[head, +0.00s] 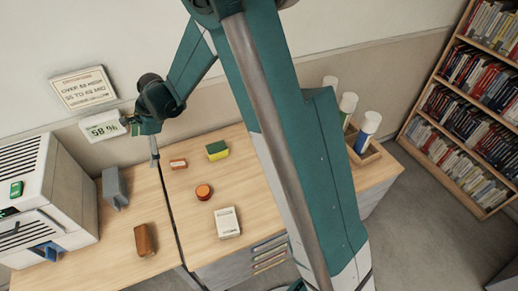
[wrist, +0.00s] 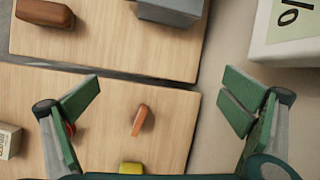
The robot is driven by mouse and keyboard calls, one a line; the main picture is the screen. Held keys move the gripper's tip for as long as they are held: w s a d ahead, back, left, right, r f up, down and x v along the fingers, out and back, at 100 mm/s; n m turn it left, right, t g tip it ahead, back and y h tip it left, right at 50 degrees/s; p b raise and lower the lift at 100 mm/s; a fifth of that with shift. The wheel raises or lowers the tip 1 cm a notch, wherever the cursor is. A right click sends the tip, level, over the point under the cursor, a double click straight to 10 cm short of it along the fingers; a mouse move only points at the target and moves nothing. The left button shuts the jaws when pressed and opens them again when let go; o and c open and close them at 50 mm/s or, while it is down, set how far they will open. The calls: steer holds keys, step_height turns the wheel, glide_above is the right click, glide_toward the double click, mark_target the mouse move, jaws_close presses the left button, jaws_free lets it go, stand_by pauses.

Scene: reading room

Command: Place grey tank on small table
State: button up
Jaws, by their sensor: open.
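The grey tank (head: 115,188) stands on the left wooden tabletop (head: 125,222), close to the right side of a white vented machine. Part of it shows at the top edge of the wrist view (wrist: 172,10). A second wooden tabletop (head: 240,180) lies to the right across a narrow dark gap; I cannot tell for certain which one is the small table. My gripper (head: 154,150) is near the wall at the back, above the gap, to the right of the tank. In the wrist view my gripper (wrist: 160,100) is open, with nothing between its fingers.
The white machine (head: 35,190) has a blue part in its lower opening. A brown block (head: 144,240) lies in front of the tank. An orange block (head: 178,164), sponge (head: 217,150), round red item (head: 203,192) and white box (head: 227,222) lie on the right tabletop. A wall display (head: 103,128) reads 58 %.

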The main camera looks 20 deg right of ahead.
steer(key=s+d+r+n+t+h, duration=0.15)
steer(key=s+d+r+n, duration=0.25)
steer(key=s+d+r, duration=0.4)
steer(key=s+d+r+n+t, duration=0.25)
steer(key=s+d+r, duration=0.35)
steer(key=d+r, duration=0.4)
steer(key=s+d+r+n+t+h, duration=0.1)
steer(key=s+d+n, duration=0.3)
steer(key=s+d, duration=0.3)
steer(key=s+d+r+n+t+h, duration=0.1)
steer(key=s+d+n, duration=0.4)
steer(key=s, duration=0.9)
steer(key=d+h, duration=0.1)
steer(key=d, duration=0.1)
steer(key=shift+s+d+r, duration=0.15)
steer(key=shift+d+r, duration=0.15)
steer(key=shift+d, duration=0.05)
